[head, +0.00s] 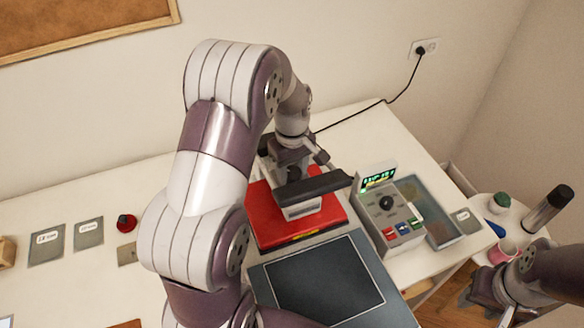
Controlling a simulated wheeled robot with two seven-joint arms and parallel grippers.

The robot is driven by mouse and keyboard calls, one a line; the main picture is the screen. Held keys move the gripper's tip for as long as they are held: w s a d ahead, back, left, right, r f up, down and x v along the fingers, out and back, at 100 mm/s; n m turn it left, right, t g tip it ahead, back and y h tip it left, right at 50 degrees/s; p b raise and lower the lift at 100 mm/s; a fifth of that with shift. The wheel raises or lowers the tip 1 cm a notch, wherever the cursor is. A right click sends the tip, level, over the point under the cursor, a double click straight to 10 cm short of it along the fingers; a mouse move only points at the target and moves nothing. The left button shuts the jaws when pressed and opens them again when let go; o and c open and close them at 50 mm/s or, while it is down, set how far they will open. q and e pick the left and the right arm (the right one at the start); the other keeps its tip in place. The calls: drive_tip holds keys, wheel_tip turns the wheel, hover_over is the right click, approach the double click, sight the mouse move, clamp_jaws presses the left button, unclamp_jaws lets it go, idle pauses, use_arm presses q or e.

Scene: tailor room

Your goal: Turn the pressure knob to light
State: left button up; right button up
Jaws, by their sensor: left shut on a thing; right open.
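A heat press with a red platen (265,212) stands on the table, with a dark bar (325,184) across its top. My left gripper (293,172) reaches down behind this bar. It is shut on a dark part on top of the press, probably the pressure knob, which the fingers mostly hide. I cannot read the knob's setting or marks. The control box (371,215) right of the press has a lit green display, a black dial (386,203) and red and blue buttons. My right gripper (487,296) is low at the right, open, away from the press.
A dark flat pad (325,279) lies in front of the press. A grey tray (442,234) is beside the control box. A round side table (482,206) holds a pink cup, a green-topped item and a dark cylinder. Grey cards and a red knob (127,222) lie left.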

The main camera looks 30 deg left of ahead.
use_arm(q)
drive_tip(key=n, duration=0.4)
drive_tip(key=shift+s+d+f+n, duration=0.1)
drive_tip(key=shift+s+f+n, duration=0.15)
drive_tip(key=shift+n, duration=0.05)
drive_tip(key=n, duration=0.3)
drive_tip(key=shift+n, duration=0.3)
drive_tip(key=n, duration=0.4)
drive_tip(key=shift+n, duration=1.7)
drive_tip(key=o, duration=1.1)
drive_tip(key=shift+w+r, duration=0.1)
drive_tip(key=shift+c, duration=0.2)
drive_tip(key=shift+w, duration=0.1)
drive_tip(key=shift+r, duration=0.15)
